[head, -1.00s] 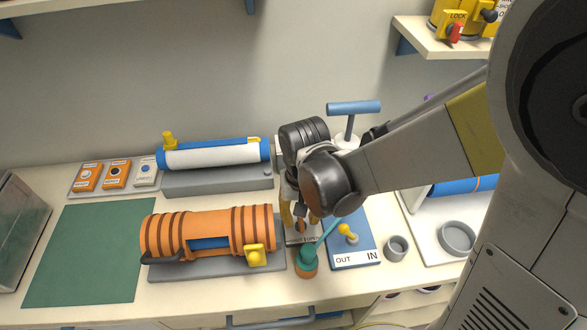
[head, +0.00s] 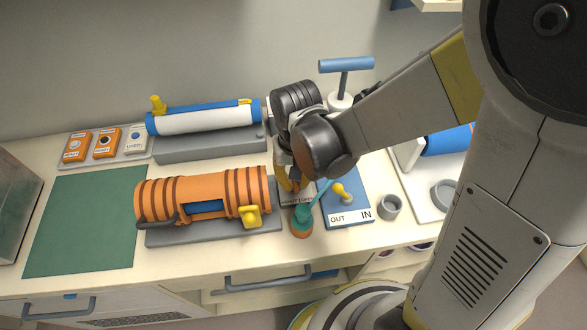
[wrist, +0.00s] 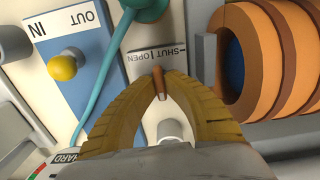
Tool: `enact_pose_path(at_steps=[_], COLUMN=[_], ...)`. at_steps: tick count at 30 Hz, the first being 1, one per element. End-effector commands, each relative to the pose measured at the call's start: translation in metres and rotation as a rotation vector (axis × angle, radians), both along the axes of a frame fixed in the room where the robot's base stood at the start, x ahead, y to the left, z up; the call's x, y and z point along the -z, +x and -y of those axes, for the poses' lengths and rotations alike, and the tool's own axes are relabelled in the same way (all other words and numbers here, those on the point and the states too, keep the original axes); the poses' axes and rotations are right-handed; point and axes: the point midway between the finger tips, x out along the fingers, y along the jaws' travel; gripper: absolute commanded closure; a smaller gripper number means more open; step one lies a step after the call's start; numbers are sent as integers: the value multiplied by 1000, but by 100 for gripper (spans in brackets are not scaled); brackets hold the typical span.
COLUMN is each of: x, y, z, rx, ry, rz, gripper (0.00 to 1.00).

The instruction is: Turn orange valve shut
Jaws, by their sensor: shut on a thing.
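The orange valve's handle (wrist: 158,83) shows in the wrist view as a small orange-brown lever beside a grey plate marked SHUT and OPEN (wrist: 158,58). My gripper (wrist: 160,78) has its two yellow fingers closed on it, with the tips meeting around the lever. The lever's lower part and pivot are hidden by the fingers, so its exact angle is hard to tell. In the head view my gripper (head: 290,184) reaches down behind the marked plate (head: 297,199), and my wrist hides most of the valve.
A teal hose fitting (head: 302,218) stands close in front. A blue OUT/IN panel (head: 346,197) with a yellow knob is to the right, a grey cup (head: 389,207) beyond it. The orange ribbed cylinder (head: 205,196) is close on the left. The green mat (head: 82,223) is clear.

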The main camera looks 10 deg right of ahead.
Motion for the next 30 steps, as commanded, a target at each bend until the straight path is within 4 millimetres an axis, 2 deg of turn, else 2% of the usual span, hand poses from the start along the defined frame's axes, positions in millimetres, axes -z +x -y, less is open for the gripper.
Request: enact_pose_path(at_steps=[8, 30], x=[1, 1], y=[0, 0], z=[0, 0], rx=[-163, -860], ry=[0, 0], rz=[0, 0], gripper=[100, 100])
